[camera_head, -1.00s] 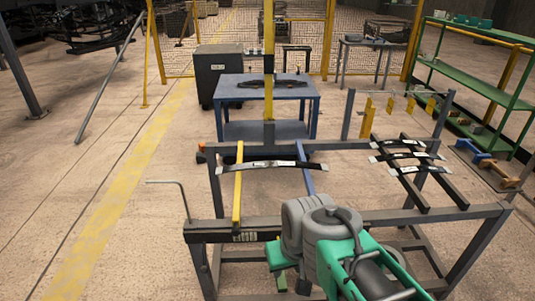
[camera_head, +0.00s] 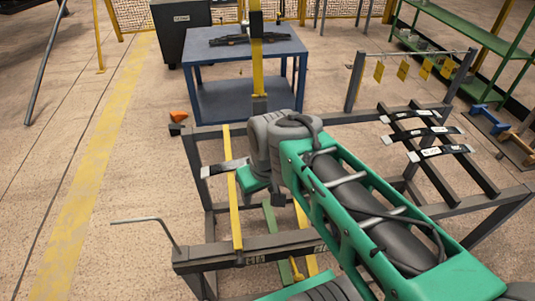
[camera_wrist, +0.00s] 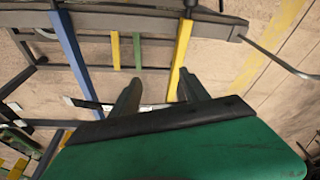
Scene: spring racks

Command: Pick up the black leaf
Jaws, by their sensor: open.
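In the wrist view the leaf (camera_wrist: 90,103) runs as a thin dark strip across the blue and yellow bars, behind my fingers. My gripper (camera_wrist: 160,78) is open, with its two dark fingers apart over the leaf; no grip on it shows. Whether the fingers touch the leaf I cannot tell.
Several more black leaves with white labels (camera_head: 425,133) lie on two dark rails at the rack's right. A blue table (camera_head: 250,50) behind the rack bears a dark leaf piece (camera_head: 235,39). A thin rod (camera_head: 150,222) sticks out left. Green shelving (camera_head: 500,50) stands back right.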

